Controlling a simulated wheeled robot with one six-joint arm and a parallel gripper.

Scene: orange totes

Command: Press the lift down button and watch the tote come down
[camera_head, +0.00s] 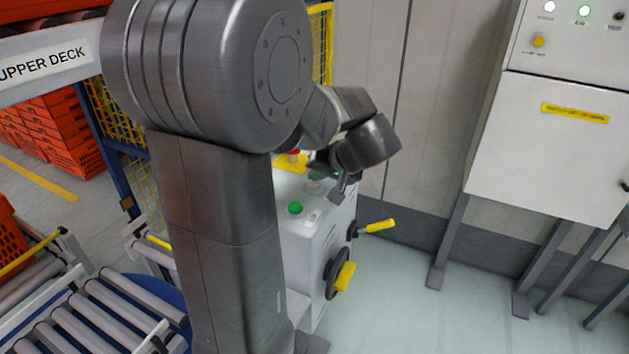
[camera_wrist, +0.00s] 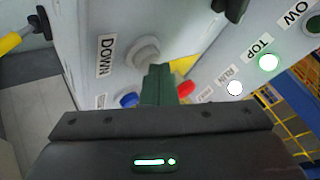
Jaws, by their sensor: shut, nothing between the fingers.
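The control console (camera_head: 312,245) stands behind my arm. In the wrist view, a pale grey round button (camera_wrist: 143,51) sits beside the DOWN label (camera_wrist: 105,56). My gripper (camera_wrist: 158,68) is shut and empty, its dark green fingertips close to that button; I cannot tell whether they touch it. My gripper (camera_head: 338,192) also shows over the console top in the head view. The TOP lamp (camera_wrist: 268,62) glows green. An orange tote (camera_head: 45,5) shows partly above the UPPER DECK sign (camera_head: 45,60); my arm hides much of the lift area.
A green button (camera_head: 295,208) and a red button (camera_head: 294,153) are on the console. A yellow-tipped lever (camera_head: 377,226) and a handwheel (camera_head: 337,273) stick out from its side. Roller conveyors (camera_head: 105,305) lie lower left. A white cabinet (camera_head: 545,145) stands right; floor between is clear.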

